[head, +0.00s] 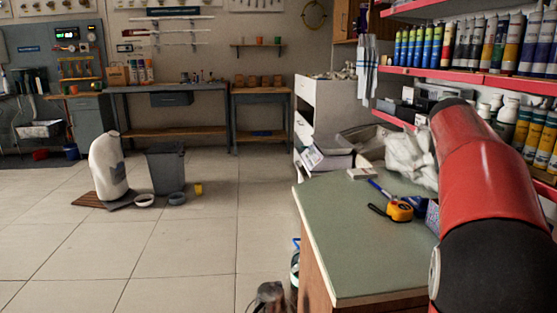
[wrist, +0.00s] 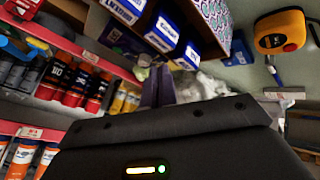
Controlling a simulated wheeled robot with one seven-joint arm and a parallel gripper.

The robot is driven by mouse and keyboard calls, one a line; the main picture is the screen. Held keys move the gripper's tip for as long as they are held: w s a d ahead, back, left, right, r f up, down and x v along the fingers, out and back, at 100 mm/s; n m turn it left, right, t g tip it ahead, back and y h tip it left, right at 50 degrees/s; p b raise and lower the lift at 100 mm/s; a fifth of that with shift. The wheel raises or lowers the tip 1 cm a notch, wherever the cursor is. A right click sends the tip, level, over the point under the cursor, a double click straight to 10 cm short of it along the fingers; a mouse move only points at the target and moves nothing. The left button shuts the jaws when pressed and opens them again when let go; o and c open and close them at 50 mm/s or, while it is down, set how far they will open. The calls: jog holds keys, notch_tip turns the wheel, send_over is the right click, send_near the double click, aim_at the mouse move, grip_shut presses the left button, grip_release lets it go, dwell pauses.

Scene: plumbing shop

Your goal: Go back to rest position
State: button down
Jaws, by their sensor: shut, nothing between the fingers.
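My gripper (wrist: 158,88) shows in the wrist view, its two dark fingers together with nothing between them. Its wide dark body with a small green light fills the bottom of that view. Behind the fingertips are crumpled whitish plastic and blue-and-white packs (wrist: 160,32); I cannot tell the distance. In the head view my red and black arm crosses the right side over the green-topped counter (head: 335,235), and my gripper does not show there.
A yellow tape measure (head: 400,209) lies on the counter; it also shows in the wrist view (wrist: 281,32). White plastic bags (head: 408,158) lie by the arm. Red-edged shelves (head: 470,76) of bottles stand behind it. The tiled floor (head: 190,245) at left is largely clear.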

jog(key=s+a+f+n+y, duration=0.1)
jog(key=s+a+f+y, duration=0.1)
jog(key=s+a+f, duration=0.3)
jog(key=s+a+f+n+t+y, duration=0.1)
jog(key=s+a+f, duration=0.5)
jog(key=s+a, duration=0.6)
jog(key=s+a+f+n+t+y, duration=0.1)
jog(key=s+a+f+n+y, duration=0.2)
jog(key=a, duration=0.9)
jog(key=s+f+y, duration=0.1)
jog(key=s+f, duration=0.2)
jog(key=s, duration=0.2)
jog(key=shift+s+a, duration=0.3)
jog(key=shift+r, duration=0.1)
